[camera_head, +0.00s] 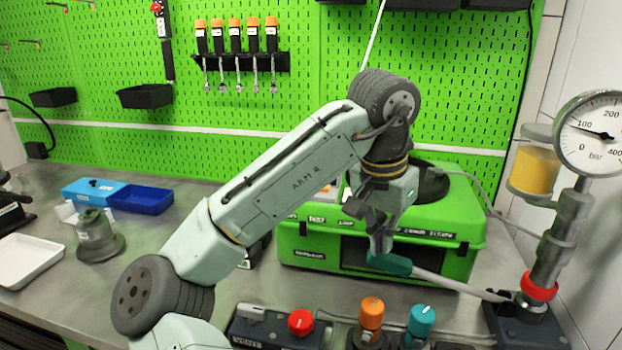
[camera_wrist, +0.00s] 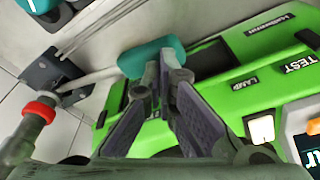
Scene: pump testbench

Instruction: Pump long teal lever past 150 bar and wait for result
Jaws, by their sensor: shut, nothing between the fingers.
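The lever has a long pale rod and a teal grip (camera_head: 390,263). It runs from the pump base (camera_head: 528,325) at lower right towards the green case, sloping slightly upward to the left. My gripper (camera_head: 381,246) is shut and empty, with its fingertips right at the teal grip from above. In the wrist view the closed fingertips (camera_wrist: 162,78) overlap the teal grip (camera_wrist: 150,57); I cannot tell how firmly they touch. The round pressure gauge (camera_head: 597,133) stands above the pump, its needle near the 100 mark.
The green case (camera_head: 450,225) with TEST and LAMP labels stands just behind the lever. A red knob (camera_head: 300,322), an orange knob (camera_head: 371,312) and a teal knob (camera_head: 421,320) stand in front. A yellow-filled reservoir (camera_head: 535,170) is beside the gauge.

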